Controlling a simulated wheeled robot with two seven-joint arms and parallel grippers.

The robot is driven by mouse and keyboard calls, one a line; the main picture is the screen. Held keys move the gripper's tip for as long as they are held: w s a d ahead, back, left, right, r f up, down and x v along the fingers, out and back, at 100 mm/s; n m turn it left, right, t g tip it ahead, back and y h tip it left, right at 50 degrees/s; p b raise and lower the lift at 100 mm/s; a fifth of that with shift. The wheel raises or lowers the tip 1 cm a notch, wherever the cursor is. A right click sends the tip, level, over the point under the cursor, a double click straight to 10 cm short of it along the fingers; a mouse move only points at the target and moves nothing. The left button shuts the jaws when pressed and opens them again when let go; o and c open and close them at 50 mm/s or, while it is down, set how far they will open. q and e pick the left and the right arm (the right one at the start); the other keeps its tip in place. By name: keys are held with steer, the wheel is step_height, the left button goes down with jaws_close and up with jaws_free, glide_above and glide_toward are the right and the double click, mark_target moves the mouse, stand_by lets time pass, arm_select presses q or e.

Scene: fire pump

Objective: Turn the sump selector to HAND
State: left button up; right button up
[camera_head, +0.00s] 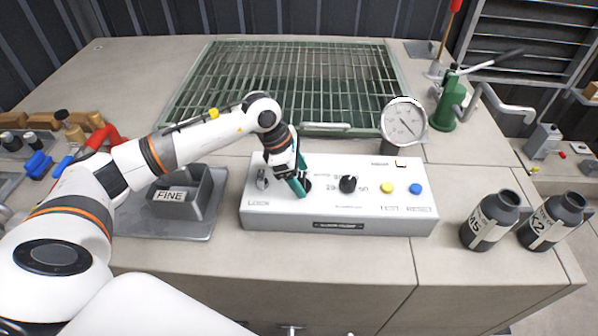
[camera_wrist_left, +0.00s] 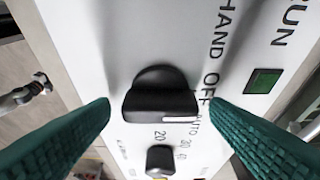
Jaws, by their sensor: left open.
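The white control panel (camera_head: 335,222) lies on the grey bench. Its black sump selector knob (camera_wrist_left: 160,97) fills the middle of the left wrist view, with HAND, OFF and AUTO lettered to its right. Its white line lies at the right end, near OFF and AUTO; I cannot tell exactly which it marks. My left gripper (camera_head: 299,180) is over the selector in the head view and partly hides it. Its teal fingers are open, one on each side of the knob, with gaps visible in the wrist view. My right gripper is out of view.
A second black knob (camera_head: 347,184) with numbers, a yellow button (camera_head: 386,188) and a blue button (camera_head: 415,189) sit right of the selector. A metal switch (camera_head: 262,179) is to its left. A pressure gauge (camera_head: 404,122) stands behind. Two dark bottles (camera_head: 489,222) are at right.

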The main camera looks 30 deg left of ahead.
arm_select(q)
steer(key=shift+c, duration=0.2)
steer(key=c, duration=0.9)
steer(key=shift+c, duration=0.2)
steer(key=shift+f, duration=0.1)
steer(key=n+t+b, duration=0.1)
steer(key=n+b, duration=0.1)
steer(key=n+y+b, duration=0.1)
steer(key=n+b, duration=0.1)
steer(key=n, duration=0.1)
steer(key=shift+s+d+f+n+t, duration=0.1)
steer(key=shift+d+n+t, duration=0.05)
steer(key=shift+n+t, duration=0.2)
steer(key=n+y+b, duration=0.1)
steer(key=n+b, duration=0.1)
steer(key=n, duration=0.1)
steer(key=shift+d+t+y, duration=0.1)
steer(key=shift+t+y, duration=0.25)
steer(key=shift+y, duration=0.05)
steer(key=shift+r+n+y+b, duration=0.2)
steer(key=shift+n+y+b, duration=0.5)
steer(key=shift+n, duration=0.85)
